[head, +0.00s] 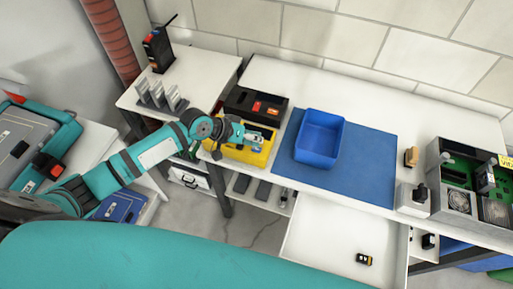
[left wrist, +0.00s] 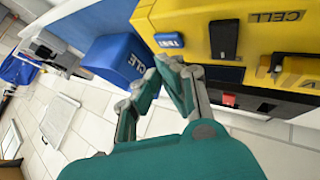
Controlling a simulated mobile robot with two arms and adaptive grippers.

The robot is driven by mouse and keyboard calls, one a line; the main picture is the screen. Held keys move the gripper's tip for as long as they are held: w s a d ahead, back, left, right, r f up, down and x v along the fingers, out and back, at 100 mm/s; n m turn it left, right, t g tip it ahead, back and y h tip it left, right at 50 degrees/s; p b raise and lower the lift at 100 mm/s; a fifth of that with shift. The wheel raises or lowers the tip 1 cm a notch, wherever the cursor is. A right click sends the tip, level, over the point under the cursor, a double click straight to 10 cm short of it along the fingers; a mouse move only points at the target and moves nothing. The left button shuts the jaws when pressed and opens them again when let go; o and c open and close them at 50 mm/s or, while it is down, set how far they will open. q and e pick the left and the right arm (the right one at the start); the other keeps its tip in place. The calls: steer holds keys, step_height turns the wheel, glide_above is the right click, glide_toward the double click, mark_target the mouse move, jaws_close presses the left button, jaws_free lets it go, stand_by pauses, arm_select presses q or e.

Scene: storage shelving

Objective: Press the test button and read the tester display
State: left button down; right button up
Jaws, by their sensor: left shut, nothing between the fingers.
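The yellow tester (head: 236,153) stands on the white bench, left of the blue mat. In the left wrist view, the tester (left wrist: 198,20) shows its blue TEST button (left wrist: 170,40), a dark display panel (left wrist: 224,39) and a CELL label. No reading can be made out on the panel. My left gripper (head: 250,137) is over the tester and partly covers it. Its shut, empty fingers (left wrist: 168,65) are close to the TEST button; I cannot tell whether they touch it. My right gripper is not in view.
A blue bin (head: 319,139) stands on the blue mat (head: 365,165), right of the tester. A black case (head: 240,101) with red parts lies behind the tester. An open white drawer (head: 325,245) holds a small black-and-yellow item (head: 364,259). Electronic equipment (head: 460,185) stands at the right.

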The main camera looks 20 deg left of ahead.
arm_select(q)
steer(key=shift+f, duration=0.1)
stand_by(0.5)
steer(key=shift+f, duration=0.3)
steer(key=shift+f+b, duration=0.35)
steer(key=shift+f, duration=0.1)
stand_by(0.7)
steer(key=shift+r+p, duration=0.85)
steer(key=shift+p, duration=0.05)
step_height(320, 180, up, 5)
steer(key=p, duration=0.5)
steer(key=shift+r, duration=0.1)
